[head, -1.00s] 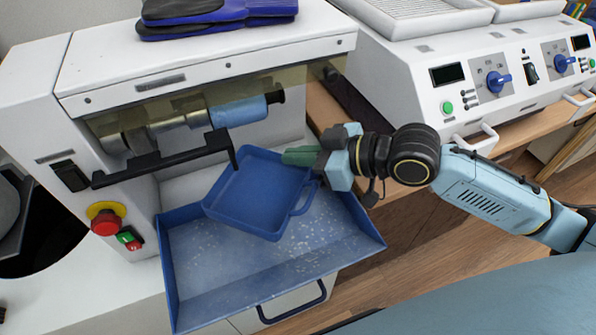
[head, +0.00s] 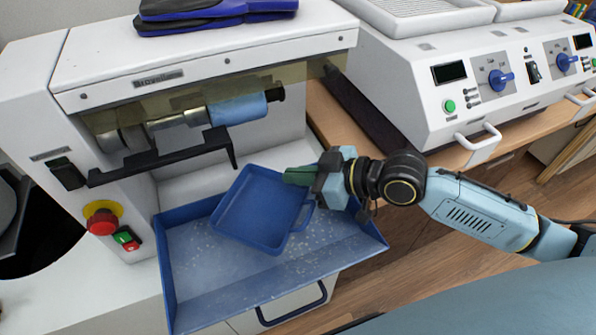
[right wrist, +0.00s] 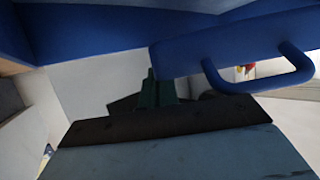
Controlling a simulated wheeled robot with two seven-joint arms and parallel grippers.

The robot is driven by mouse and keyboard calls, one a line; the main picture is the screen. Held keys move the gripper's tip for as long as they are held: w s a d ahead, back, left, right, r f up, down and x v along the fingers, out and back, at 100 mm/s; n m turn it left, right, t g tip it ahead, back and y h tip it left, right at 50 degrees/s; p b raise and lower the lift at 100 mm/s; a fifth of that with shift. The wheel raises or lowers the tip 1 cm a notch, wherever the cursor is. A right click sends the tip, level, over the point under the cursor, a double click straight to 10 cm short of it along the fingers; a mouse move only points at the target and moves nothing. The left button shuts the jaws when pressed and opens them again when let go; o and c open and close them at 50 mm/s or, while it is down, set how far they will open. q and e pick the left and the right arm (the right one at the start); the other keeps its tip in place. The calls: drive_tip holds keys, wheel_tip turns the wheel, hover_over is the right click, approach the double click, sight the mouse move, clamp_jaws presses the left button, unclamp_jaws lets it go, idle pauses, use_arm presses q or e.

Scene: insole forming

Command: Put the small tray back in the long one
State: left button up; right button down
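The small blue tray (head: 262,208) is over the right-back part of the long tray, slightly turned, with its handle at its right side. The long blue tray (head: 205,278) sits below the grinding machine, its speckled floor partly covered by the small tray. My right gripper (head: 297,176) has its green fingers at the small tray's back right edge, near the handle. Whether the fingers clamp the rim is hidden. My left gripper is not in view.
The machine's black bar (head: 160,163) hangs above the long tray's back edge. A red stop button (head: 102,222) is at the left. A white control unit (head: 470,80) stands at the back right. The long tray's front left floor is clear.

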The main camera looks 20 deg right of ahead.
drive_tip(key=c, duration=1.7)
unclamp_jaws()
drive_tip(key=shift+f, duration=0.15)
drive_tip(key=shift+r, duration=0.2)
drive_tip(key=shift+r+p, duration=0.35)
drive_tip(key=shift+r, duration=0.15)
drive_tip(key=shift+p+v, duration=0.95)
drive_tip(key=shift+v, duration=5)
